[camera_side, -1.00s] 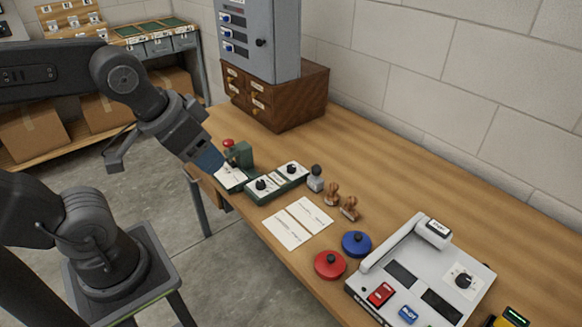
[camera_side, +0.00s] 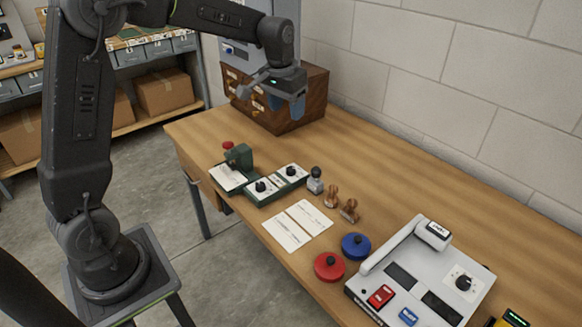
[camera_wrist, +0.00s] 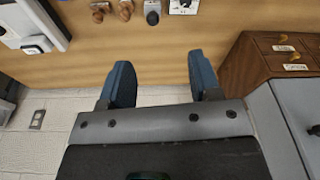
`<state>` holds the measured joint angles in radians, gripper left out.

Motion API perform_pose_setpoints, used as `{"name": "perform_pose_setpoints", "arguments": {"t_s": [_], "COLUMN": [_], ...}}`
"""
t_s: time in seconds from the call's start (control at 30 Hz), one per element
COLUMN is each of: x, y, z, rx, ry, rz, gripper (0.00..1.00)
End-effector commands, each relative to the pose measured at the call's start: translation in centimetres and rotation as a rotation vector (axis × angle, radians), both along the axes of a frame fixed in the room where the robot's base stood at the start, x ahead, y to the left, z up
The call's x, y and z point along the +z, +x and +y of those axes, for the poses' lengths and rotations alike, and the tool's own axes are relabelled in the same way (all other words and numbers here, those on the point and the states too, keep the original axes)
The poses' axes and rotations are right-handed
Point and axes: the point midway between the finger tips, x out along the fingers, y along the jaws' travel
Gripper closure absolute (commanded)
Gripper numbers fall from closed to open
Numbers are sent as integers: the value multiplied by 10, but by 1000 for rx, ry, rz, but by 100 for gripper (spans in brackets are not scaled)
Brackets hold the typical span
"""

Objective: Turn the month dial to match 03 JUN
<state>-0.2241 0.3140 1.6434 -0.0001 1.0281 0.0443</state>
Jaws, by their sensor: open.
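A green dater unit (camera_side: 272,192) stands on the table with two black knobs on white plates, a front-left dial (camera_side: 261,186) and a back-right dial (camera_side: 291,170). Their markings are too small to read, so I cannot tell which is the month dial. One dial plate (camera_wrist: 184,6) is cut by the top edge of the wrist view. Two white cards (camera_side: 298,224) with unreadable print lie in front of the unit. My gripper (camera_side: 285,108) is high above the table, near the wooden drawer cabinet. Its blue fingers (camera_wrist: 160,66) are apart and empty.
A black-handled stamp (camera_side: 315,180), two wooden stamps (camera_side: 341,203), red (camera_side: 329,266) and blue (camera_side: 356,245) round pads and a grey machine (camera_side: 420,275) stand to the right. The drawer cabinet (camera_side: 290,110) is behind. The table's back strip is clear.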

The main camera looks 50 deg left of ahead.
Motion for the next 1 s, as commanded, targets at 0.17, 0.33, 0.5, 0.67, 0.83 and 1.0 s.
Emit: {"name": "perform_pose_setpoints", "arguments": {"t_s": [0.17, 0.33, 0.5, 0.67, 0.83, 1.0], "x": [-62, -107, -126, -140, -171, -207], "y": [47, 68, 74, 74, 74, 74], "z": [40, 65, 75, 75, 74, 74], "rx": [46, 72, 82, 82, 82, 82], "ry": [-21, -35, -40, -42, -42, -42], "rz": [85, 133, 151, 153, 154, 153], "gripper": [43, 43, 43, 43, 43, 43]}}
